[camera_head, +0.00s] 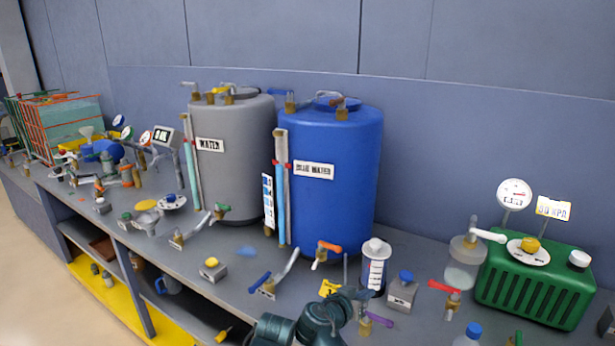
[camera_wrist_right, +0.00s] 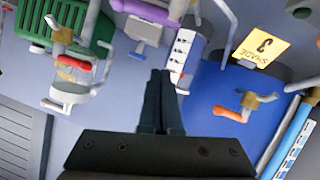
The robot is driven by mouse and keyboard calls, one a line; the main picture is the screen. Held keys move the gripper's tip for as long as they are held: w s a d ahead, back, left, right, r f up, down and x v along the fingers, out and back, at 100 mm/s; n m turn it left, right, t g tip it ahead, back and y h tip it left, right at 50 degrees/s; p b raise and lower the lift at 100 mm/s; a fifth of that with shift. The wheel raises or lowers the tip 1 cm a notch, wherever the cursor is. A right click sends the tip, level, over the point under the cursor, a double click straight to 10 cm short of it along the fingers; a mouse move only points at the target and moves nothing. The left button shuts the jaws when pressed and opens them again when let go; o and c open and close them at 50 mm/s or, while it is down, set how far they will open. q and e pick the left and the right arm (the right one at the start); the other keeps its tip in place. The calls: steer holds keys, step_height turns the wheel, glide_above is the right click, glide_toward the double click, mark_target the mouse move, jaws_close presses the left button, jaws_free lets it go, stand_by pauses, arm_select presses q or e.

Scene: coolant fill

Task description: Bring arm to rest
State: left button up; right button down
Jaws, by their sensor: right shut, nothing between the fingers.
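My right gripper (camera_wrist_right: 160,75) shows in the right wrist view with its two dark fingers together and nothing between them. In the head view, dark teal links of my right arm rise from the bottom edge, in front of the bench and below the blue water tank (camera_head: 334,215). The fingertips are hard to make out there. In the wrist view the fingers point toward the white graduated cylinder (camera_wrist_right: 186,52), with the blue tank to the right; I cannot tell whether they touch anything. My left gripper is not in either view.
A grey water tank (camera_head: 232,160) stands left of the blue one. A green ribbed unit (camera_head: 535,283) with a gauge is at the right. Valves with coloured handles, a yellow card (camera_head: 330,288) and a blue-capped block (camera_head: 402,292) crowd the bench near my arm.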

steer(key=s+a+f+n+g+y+p, duration=0.1)
steer(key=s+f, duration=0.1)
steer(key=s+a+f+n+g+y, duration=0.1)
steer(key=s+f+g, duration=0.1)
steer(key=s, duration=0.1)
steer(key=s+a+f+n+g+y+p, duration=0.1)
steer(key=s+a+f+g, duration=0.1)
steer(key=s, duration=0.1)
steer(key=shift+n+y+p, duration=0.3)
steer(key=shift+n, duration=0.1)
steer(key=s+a+f+n+g+y+p, duration=0.2)
steer(key=s+a+n+g+y, duration=0.2)
steer(key=s+a, duration=0.4)
steer(key=shift+s+n+g+y, duration=0.3)
steer(key=shift+s+n+g, duration=0.25)
steer(key=shift+n, duration=0.25)
